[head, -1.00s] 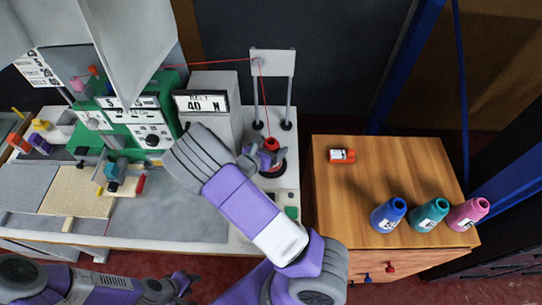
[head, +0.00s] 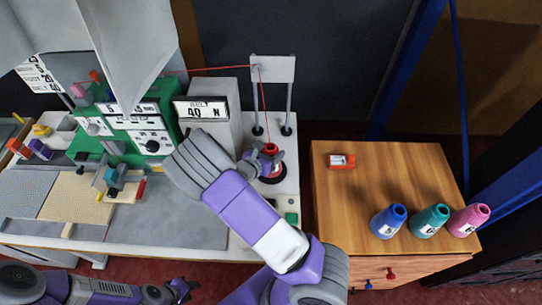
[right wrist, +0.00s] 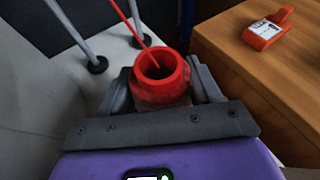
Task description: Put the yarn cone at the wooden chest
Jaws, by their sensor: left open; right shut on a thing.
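The red yarn cone (head: 270,149) stands upright on the round base under the thread guide, with its red thread running up from it. My right gripper (head: 264,162) is shut around it; the right wrist view shows the hollow cone top (right wrist: 160,88) between the jaws. Whether the cone is clear of its base cannot be told. The wooden chest (head: 365,190) is to the right of the machine table. My left gripper (head: 183,289) is open and empty at the bottom, in front of the table.
The chest's middle is bare. The thread guide's posts (head: 288,100) rise behind the red cone. A blue post (head: 405,65) stands behind the chest.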

